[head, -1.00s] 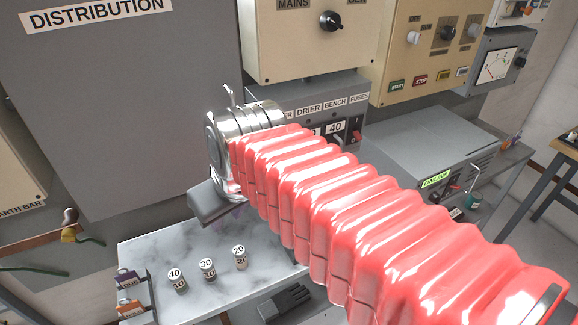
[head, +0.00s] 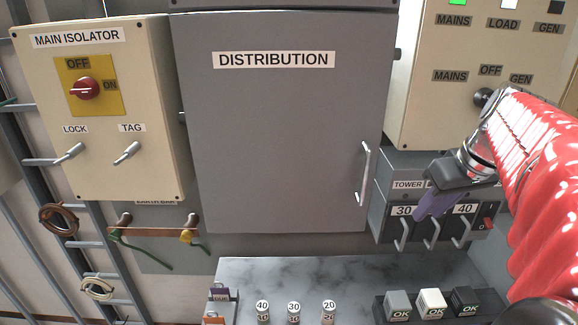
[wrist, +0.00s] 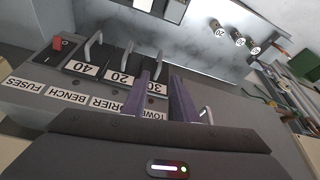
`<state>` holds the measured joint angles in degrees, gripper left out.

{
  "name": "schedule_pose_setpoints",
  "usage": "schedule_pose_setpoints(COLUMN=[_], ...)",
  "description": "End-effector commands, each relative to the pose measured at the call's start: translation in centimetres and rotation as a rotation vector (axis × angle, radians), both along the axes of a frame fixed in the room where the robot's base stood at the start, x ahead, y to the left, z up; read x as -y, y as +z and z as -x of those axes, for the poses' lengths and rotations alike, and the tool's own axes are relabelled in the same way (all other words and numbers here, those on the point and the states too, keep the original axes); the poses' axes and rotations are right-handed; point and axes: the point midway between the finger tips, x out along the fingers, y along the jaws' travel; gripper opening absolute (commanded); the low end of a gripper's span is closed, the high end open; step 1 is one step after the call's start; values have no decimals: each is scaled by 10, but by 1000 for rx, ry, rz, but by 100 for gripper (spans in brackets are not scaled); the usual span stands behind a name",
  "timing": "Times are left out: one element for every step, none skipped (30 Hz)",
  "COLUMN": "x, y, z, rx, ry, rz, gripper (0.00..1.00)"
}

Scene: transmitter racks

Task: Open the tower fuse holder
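The fuse panel has a row of holders with wire handles. The tower fuse holder (head: 403,212), marked 30 under the TOWER label, is at the left end in the head view, its handle pointing down. The wrist view shows the row upside down, with this holder's 30 label (wrist: 156,87) partly behind my fingers. My gripper (head: 430,207) is in front of the panel, its purple fingers over the middle holder in the head view. In the wrist view my gripper (wrist: 164,84) has its fingers apart, with nothing seen held. Whether they touch the tower handle is hidden.
The DISTRIBUTION cabinet (head: 285,140) with its door handle (head: 364,174) stands left of the panel. A red switch (head: 487,223) is at the panel's right.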

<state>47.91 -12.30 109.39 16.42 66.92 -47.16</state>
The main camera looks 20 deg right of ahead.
Motion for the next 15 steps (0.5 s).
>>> schedule_pose_setpoints(x=[0,0,0,0,0,0,0,0,-1,-1,0,0,0,0,0], y=[0,0,0,0,0,0,0,0,-1,-1,-3,-4,-6,-8,-12], z=[0,0,0,0,0,0,0,0,-1,-1,-1,-2,-3,-3,-5], rx=[0,0,0,0,0,0,0,0,0,0,0,0,0,0,-1], ry=[0,0,0,0,0,0,0,0,0,0,0,-1,-1,-1,-1], rz=[0,0,0,0,0,0,0,0,0,0,0,0,0,0,-2], gripper=[26,26,26,26,26,26,26,26,26,26,26,26,26,26,26])
